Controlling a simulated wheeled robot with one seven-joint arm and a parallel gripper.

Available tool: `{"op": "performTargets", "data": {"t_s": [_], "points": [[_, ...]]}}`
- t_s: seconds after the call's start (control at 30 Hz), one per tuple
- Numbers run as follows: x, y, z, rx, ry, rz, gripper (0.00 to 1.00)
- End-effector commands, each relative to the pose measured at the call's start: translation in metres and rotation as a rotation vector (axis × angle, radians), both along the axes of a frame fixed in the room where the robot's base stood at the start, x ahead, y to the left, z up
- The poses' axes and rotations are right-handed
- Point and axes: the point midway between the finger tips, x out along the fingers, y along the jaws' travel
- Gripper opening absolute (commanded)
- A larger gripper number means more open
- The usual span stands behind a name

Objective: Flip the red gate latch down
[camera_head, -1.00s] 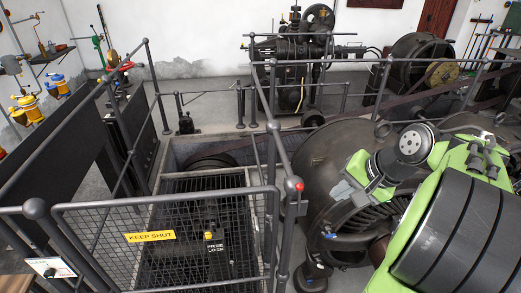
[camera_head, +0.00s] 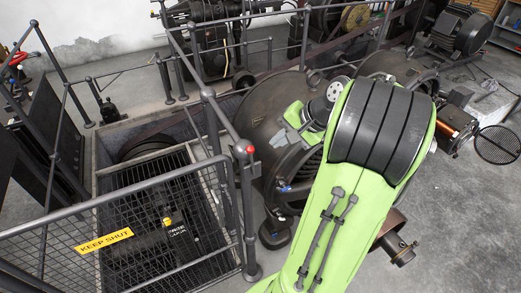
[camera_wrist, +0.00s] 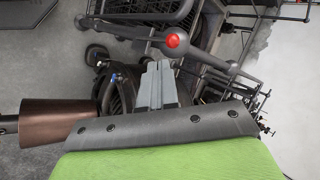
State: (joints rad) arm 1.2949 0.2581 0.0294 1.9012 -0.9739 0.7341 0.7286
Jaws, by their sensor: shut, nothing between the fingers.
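The red gate latch shows as a red round knob (camera_head: 250,149) at the gate post, beside the end of the grey railing. In the wrist view the red knob (camera_wrist: 173,41) sits on a grey bar just beyond my fingertips. The mesh gate (camera_head: 150,245) carries a yellow KEEP SHUT sign (camera_head: 104,241). My gripper (camera_head: 280,126) is to the right of the knob in the head view. Its grey fingers (camera_wrist: 157,66) are together and empty, pointing towards the knob. They look apart from it, though the depth of the gap is hard to tell. My arm hides part of the machinery behind.
Grey railings (camera_head: 215,110) surround a pit with a dark grating (camera_head: 130,205). A large round dynamo housing (camera_head: 270,110) stands close behind my gripper. A brown cylinder (camera_wrist: 55,122) is at the left of the wrist view. Open concrete floor lies at the right.

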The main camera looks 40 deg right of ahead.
Motion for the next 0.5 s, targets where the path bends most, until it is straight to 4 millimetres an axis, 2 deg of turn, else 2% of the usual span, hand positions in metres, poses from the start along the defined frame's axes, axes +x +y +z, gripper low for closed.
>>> {"op": "performTargets", "data": {"t_s": [0.03, 0.13, 0.3, 0.5], "points": [[0.006, 0.004, -0.013, 0.002, 0.001, 0.003, 0.00], [0.019, 0.008, -0.029, 0.002, 0.001, 0.004, 0.00], [0.042, 0.016, -0.040, 0.000, 0.000, 0.004, 0.00], [0.050, 0.018, -0.044, 0.000, 0.001, 0.001, 0.00]]}}
